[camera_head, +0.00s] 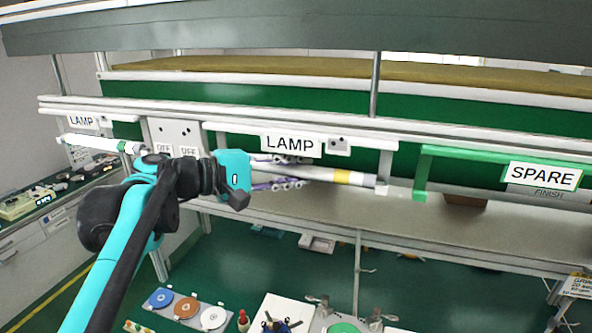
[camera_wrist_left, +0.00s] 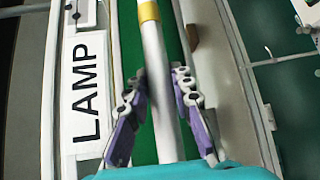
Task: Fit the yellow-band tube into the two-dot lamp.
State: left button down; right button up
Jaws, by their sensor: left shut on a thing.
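The yellow-band tube (camera_head: 315,174) is a long pale tube with a yellow ring near its right end. My left gripper (camera_head: 283,172) is shut on its left part and holds it roughly level; the wrist view shows the tube (camera_wrist_left: 153,60) between the purple fingers (camera_wrist_left: 160,115). The two-dot lamp (camera_head: 255,127) is a white rail fixture with a LAMP label and a small two-dot plate (camera_head: 338,146). The tube lies just below it. The tube's right end is by the lamp's right end holder (camera_head: 388,160); I cannot tell whether they touch. My gripper hides the left end. My right gripper is out of view.
Another lamp with a green-band tube (camera_head: 100,143) is at the left, beside a switch plate (camera_head: 174,134). A green bracket (camera_head: 424,170) and SPARE sign (camera_head: 543,176) are at the right. A grey shelf (camera_head: 330,215) runs below. Discs and tools lie lower down.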

pick_arm(q)
jog(key=shift+f, duration=0.15)
dwell(0.4)
jog(key=c, duration=1.3)
grip_release()
jog(key=shift+o, duration=0.2)
jog(key=v, duration=1.2)
